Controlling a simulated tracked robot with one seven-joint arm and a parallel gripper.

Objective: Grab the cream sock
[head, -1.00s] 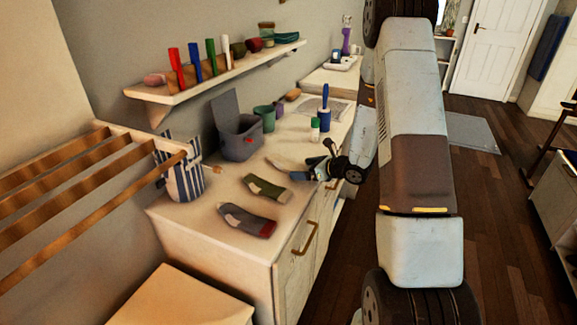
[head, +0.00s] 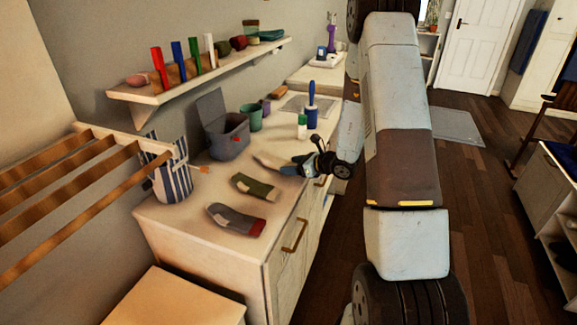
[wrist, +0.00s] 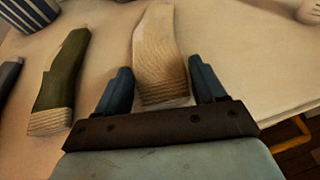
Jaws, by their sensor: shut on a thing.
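The cream sock (head: 270,162) lies on the white countertop (head: 190,232), with its ribbed cuff towards my gripper (head: 306,163). In the wrist view the cream sock (wrist: 157,45) runs away from me between the two blue fingers. The sock still appears to rest on the counter. A green sock (head: 257,187) with a cream toe and cuff lies beside it, and also shows to the left in the wrist view (wrist: 62,80).
A grey sock (head: 236,220) with a red end lies nearer the counter's front. A striped container (head: 172,182), a grey open box (head: 228,142) and a green cup (head: 252,117) stand behind. A green-and-white bottle (head: 302,127) and blue lint roller (head: 311,105) stand beyond my gripper.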

